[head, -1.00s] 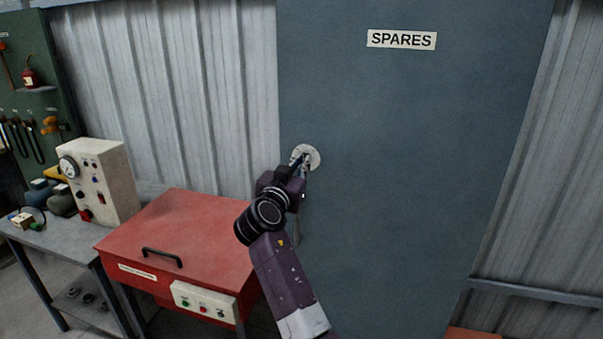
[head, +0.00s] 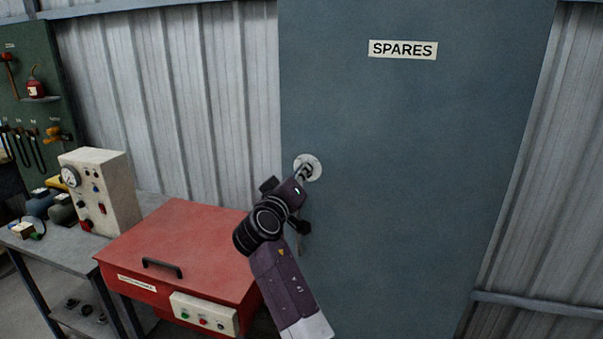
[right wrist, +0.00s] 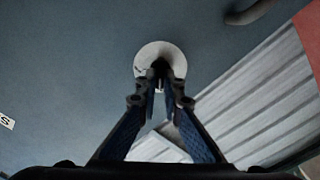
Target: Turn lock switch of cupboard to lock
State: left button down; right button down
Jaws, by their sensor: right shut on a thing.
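The grey-blue cupboard (head: 420,170) labelled SPARES stands shut ahead of me. Its lock switch sits on a round pale plate (head: 314,162) near the door's left edge. In the right wrist view the plate (right wrist: 150,58) shows with the dark lock switch (right wrist: 160,70) at its middle. My right gripper (head: 304,174) is at the plate, its fingers shut on the lock switch. The fingertips (right wrist: 160,88) hide part of the switch, so its exact angle is hard to tell. My left gripper is not in view.
A red cabinet (head: 205,245) with a black handle and buttons stands left of the cupboard. A bench with a cream gauge box (head: 110,190) is further left.

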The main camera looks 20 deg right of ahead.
jog(key=shift+r+n, duration=0.2)
jog(key=shift+n, duration=0.3)
jog(key=c, duration=2.1)
grip_release()
jog(key=shift+w+f, duration=0.1)
jog(key=shift+f, duration=0.05)
notch_tip(320, 180, up, 10)
jog(key=shift+f, duration=0.1)
